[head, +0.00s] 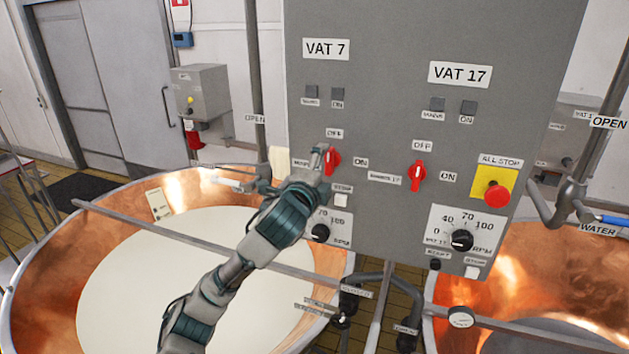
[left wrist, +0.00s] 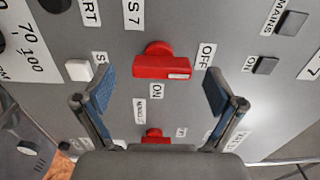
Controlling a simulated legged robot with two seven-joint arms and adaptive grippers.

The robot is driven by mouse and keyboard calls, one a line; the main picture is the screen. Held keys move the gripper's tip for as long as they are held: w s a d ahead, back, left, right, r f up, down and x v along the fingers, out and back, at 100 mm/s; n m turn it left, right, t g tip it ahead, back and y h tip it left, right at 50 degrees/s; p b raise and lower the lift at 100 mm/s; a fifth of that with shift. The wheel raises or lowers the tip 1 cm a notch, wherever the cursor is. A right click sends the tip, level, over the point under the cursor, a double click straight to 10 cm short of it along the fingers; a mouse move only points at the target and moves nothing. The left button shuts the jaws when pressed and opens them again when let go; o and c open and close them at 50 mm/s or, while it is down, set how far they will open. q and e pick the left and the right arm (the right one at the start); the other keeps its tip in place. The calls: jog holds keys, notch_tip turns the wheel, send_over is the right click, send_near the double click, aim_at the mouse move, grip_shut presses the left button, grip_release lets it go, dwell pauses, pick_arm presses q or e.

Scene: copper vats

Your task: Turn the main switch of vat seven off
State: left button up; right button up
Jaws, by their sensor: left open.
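The red main switch of vat seven (head: 333,161) is on the grey panel below the VAT 7 sign (head: 326,49). In the left wrist view this switch (left wrist: 163,64) lies with its long handle towards the OFF label (left wrist: 205,56), its white mark at that end. The ON label (left wrist: 157,91) is beside it. My left gripper (head: 319,160) is in front of the panel at this switch and partly covers it. In the left wrist view the fingers of my left gripper (left wrist: 159,92) are spread wide, with nothing between the tips. My right gripper is not in view.
The red switch of vat 17 (head: 417,176) is close on the right. The red all-stop button (head: 496,194) is farther right. Black dials (head: 320,232) sit below. A rail (head: 180,235) crosses the copper vat (head: 45,240) under my arm.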

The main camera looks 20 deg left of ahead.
pick_arm(q)
jog(key=s, duration=0.9)
jog(key=shift+s+a, duration=0.25)
jog(key=shift+s, duration=0.1)
jog(key=shift+f, duration=0.15)
